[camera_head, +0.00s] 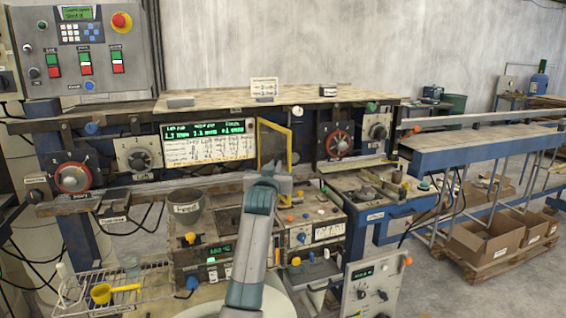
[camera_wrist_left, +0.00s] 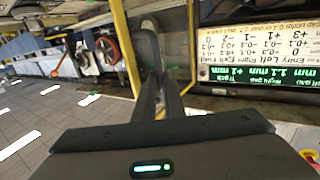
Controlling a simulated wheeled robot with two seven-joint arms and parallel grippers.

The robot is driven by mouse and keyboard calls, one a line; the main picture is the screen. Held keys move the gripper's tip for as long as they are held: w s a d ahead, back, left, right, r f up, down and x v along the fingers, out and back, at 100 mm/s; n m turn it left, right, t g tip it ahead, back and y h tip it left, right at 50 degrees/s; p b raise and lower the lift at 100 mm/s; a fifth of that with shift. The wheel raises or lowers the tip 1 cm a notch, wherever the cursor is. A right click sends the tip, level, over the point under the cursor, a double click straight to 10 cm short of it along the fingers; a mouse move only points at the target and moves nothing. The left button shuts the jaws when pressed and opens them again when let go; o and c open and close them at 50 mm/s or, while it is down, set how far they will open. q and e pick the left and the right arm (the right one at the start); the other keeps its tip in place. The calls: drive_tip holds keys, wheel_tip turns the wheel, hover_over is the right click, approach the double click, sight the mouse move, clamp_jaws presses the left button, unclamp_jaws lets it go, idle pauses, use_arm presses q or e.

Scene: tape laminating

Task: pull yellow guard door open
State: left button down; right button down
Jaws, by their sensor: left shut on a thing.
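The yellow guard door (camera_head: 290,143) is a yellow-framed panel with a dark see-through middle, standing upright right of the green display in the head view. It stands at an angle to the machine front. Its yellow frame (camera_wrist_left: 129,50) also shows in the left wrist view. My left gripper (camera_head: 269,170) is at the door's lower part and covers some of it. In the left wrist view, my left gripper (camera_wrist_left: 162,78) has its two dark fingers close together, shut on the guard door. The exact grip point is hidden between the fingertips. My right gripper is not in view.
The green display panel (camera_head: 208,141) is left of the door. A red dial (camera_head: 337,142) is to its right. Control boxes (camera_head: 316,232) with knobs stand below. A wire rack with a yellow cup (camera_head: 101,293) is at lower left.

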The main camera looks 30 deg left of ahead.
use_arm(q)
drive_tip(key=s+a+m+t+h, duration=0.1)
drive_tip(key=s+a+m+h, duration=0.2)
drive_tip(key=s+a, duration=0.3)
drive_tip(key=shift+s+a+r+t+h, duration=0.25)
drive_tip(key=shift+a+h, duration=0.45)
drive_tip(key=shift+a, duration=0.35)
drive_tip(key=c, duration=2)
unclamp_jaws()
drive_tip(key=shift+w, duration=0.1)
drive_tip(key=shift+o, duration=0.8)
drive_tip(key=shift+w+f, duration=0.2)
drive_tip(key=s+d+b, duration=0.3)
drive_tip(key=s+b, duration=0.3)
drive_tip(key=s, duration=1)
drive_tip(key=shift+s+f, duration=0.3)
